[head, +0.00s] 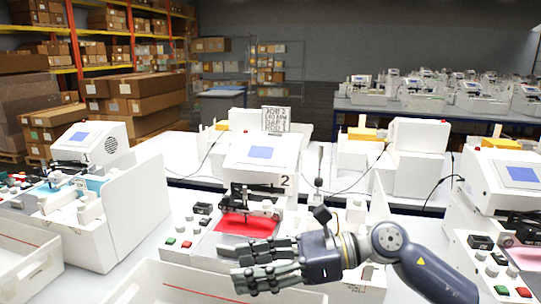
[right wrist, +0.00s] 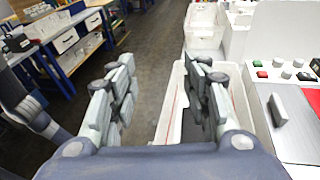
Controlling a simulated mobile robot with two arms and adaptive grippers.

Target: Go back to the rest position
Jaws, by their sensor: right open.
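My right gripper (head: 240,262) is at the bottom middle of the head view, its fingers pointing left. It hangs in front of the plotter with the number 2 (head: 262,165), over a white bin (head: 150,285). In the right wrist view the gripper (right wrist: 162,72) has its two fingers wide apart with nothing between them. A dark part of what looks like my left arm (right wrist: 28,105) shows at the left edge of that view; its jaws cannot be made out. The head view does not show my left gripper.
Plotter 2 has a red sheet (head: 248,226) on its bed and green and red buttons in front. Another plotter (head: 90,205) stands to the left, with another (head: 500,200) to the right. The right wrist view shows open floor (right wrist: 150,35) beside the table.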

